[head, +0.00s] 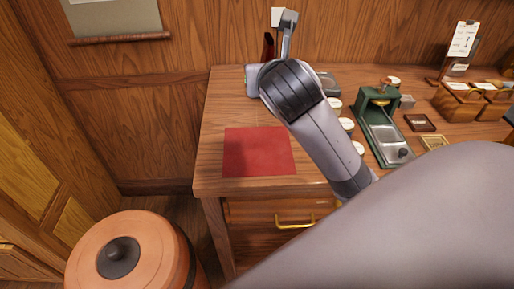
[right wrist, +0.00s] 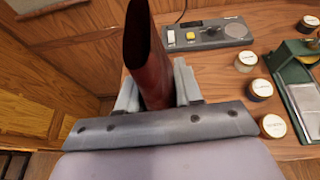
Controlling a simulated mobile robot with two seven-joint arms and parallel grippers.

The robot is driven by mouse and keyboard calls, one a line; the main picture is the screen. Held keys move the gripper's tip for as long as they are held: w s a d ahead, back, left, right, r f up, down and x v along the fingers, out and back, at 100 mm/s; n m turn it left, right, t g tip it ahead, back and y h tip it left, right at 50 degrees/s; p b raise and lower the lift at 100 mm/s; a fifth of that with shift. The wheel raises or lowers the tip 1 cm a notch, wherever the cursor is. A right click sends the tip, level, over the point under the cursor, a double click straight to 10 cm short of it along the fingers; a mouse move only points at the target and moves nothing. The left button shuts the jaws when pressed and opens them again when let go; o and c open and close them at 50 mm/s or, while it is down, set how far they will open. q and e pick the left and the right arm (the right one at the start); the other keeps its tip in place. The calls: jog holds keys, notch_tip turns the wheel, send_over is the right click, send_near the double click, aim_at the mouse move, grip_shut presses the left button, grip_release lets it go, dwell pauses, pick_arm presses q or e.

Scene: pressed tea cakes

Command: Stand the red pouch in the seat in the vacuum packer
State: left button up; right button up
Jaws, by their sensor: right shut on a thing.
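The red pouch (right wrist: 146,50) is dark red, tall and upright, with an open-looking top in the right wrist view. My right gripper (right wrist: 156,88) is shut on it, with a pale finger on either side. In the head view only a sliver of the pouch (head: 268,46) shows beside my right gripper (head: 284,32), above the table's back edge. A flat grey machine with a yellow button (right wrist: 205,35), apparently the vacuum packer, lies beyond and right of the pouch. In the head view it is mostly hidden behind my right arm (head: 328,83). I cannot make out its seat. My left gripper is out of view.
A red cloth (head: 258,152) lies at the table's (head: 215,120) left front. Small lidded jars (right wrist: 260,88) stand between the grey machine and a green device (head: 378,120). Wooden boxes (head: 458,100) stand at the far right. A round orange-brown drum (head: 130,255) stands on the floor.

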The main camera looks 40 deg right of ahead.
jog(key=shift+s+d+r+m, duration=0.1)
jog(key=shift+d+r+m, duration=0.2)
jog(key=shift+d+r, duration=0.2)
jog(key=shift+d+f+h, duration=0.1)
jog(key=shift+h, duration=0.3)
notch_tip(320, 180, down, 20)
jog(key=shift+r+b, duration=0.25)
jog(key=shift+b, duration=0.45)
jog(key=shift+f, duration=0.15)
jog(key=o, duration=1)
